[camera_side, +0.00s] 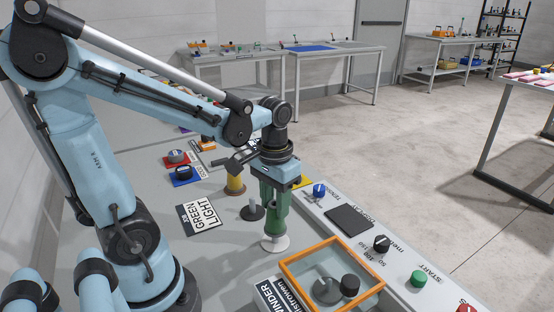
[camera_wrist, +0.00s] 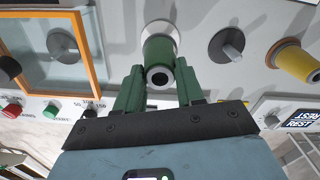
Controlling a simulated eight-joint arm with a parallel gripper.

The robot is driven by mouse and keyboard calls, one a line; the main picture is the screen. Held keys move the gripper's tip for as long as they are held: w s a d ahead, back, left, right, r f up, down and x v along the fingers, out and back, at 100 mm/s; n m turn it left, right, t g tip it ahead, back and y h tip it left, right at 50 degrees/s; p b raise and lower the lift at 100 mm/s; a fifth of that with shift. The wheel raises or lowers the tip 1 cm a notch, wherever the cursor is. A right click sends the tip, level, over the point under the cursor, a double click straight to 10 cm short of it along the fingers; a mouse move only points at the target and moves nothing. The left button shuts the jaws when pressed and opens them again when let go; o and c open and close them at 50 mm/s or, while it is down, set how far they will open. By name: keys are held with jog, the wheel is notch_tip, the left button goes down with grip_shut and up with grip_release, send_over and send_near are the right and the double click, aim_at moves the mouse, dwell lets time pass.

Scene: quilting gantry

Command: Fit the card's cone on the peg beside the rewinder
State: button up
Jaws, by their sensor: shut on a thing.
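My gripper (camera_wrist: 158,88) is shut on a green cone (camera_wrist: 158,52), one green finger on each side of it. In the side view the cone (camera_side: 274,224) is upright between the fingers, just above a round white base (camera_side: 275,243) next to the rewinder (camera_side: 332,275). Its top hole looks dark in the wrist view, and no peg tip shows in it. I cannot tell how far the cone is down over a peg. The card (camera_side: 200,214) reads "GREEN LIGHT" and lies flat on the bench, left of my gripper.
A grey peg on a dark base (camera_side: 252,211) stands bare close to my gripper. A yellow cone (camera_side: 235,184) stands behind it. The rewinder's orange frame is in front and to the right, beside a control strip with knobs (camera_side: 382,243).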

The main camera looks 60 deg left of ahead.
aim_at(275, 203)
jog(key=shift+f, duration=1.75)
jog(key=o, duration=1.2)
jog(key=shift+o, duration=0.2)
jog(key=shift+r, duration=0.15)
jog(key=shift+r, duration=5.9)
jog(key=w+d+f+m+t, duration=0.1)
jog(key=d+f+m+t, duration=0.2)
jog(key=d+t, duration=0.2)
jog(key=shift+w+f+t, duration=0.25)
jog(key=shift+f+t, duration=0.15)
jog(key=shift+t, duration=0.7)
